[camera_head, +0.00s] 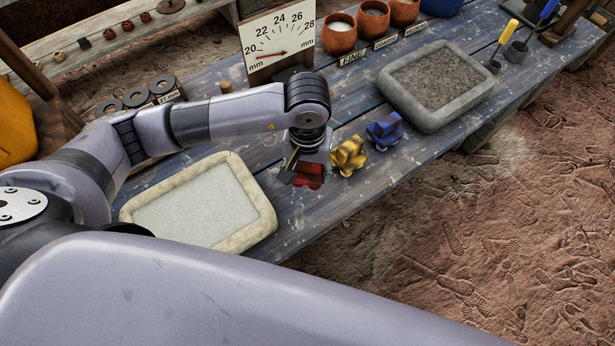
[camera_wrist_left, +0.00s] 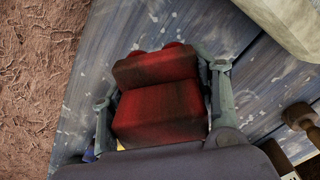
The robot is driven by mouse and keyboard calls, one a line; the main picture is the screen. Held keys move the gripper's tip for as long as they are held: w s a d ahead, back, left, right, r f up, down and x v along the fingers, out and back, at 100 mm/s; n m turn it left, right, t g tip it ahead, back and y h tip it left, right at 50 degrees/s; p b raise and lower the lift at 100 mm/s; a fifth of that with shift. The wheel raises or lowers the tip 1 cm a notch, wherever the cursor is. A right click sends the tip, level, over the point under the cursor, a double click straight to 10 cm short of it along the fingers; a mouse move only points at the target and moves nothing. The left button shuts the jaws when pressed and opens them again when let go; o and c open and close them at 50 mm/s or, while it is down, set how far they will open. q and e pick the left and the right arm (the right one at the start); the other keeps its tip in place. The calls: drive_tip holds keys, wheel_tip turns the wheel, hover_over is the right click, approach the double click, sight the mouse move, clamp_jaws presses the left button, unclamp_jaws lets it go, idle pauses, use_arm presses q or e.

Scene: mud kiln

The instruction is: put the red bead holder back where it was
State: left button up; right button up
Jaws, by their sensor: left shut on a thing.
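The red bead holder (camera_head: 309,174) is at my left gripper (camera_head: 303,172), over the blue-grey plank bench (camera_head: 310,224). In the left wrist view the red bead holder (camera_wrist_left: 160,98) sits between the two fingers of my left gripper (camera_wrist_left: 162,100), which is shut on it. The head view does not show clearly whether its underside touches the bench. A yellow holder (camera_head: 348,156) stands just to its right, and a blue holder (camera_head: 385,131) stands beyond that. My right gripper is not in view.
A pale tray of white grit (camera_head: 268,215) lies left of the red holder. A grey stone tray of dark grit (camera_head: 478,98) lies at the right. A dial gauge board (camera_head: 280,58) and several clay cups (camera_head: 339,34) stand behind. The bench front edge is close.

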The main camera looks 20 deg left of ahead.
sight(307, 188)
use_arm(q)
wheel_tip(307, 188, down, 4)
drive_tip(key=shift+f+p, duration=0.1)
drive_tip(key=shift+p, duration=0.2)
drive_tip(key=shift+f, duration=0.25)
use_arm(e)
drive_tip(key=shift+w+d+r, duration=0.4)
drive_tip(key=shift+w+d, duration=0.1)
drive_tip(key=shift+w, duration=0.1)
use_arm(q)
drive_tip(key=shift+f, duration=0.15)
drive_tip(key=o, duration=1.1)
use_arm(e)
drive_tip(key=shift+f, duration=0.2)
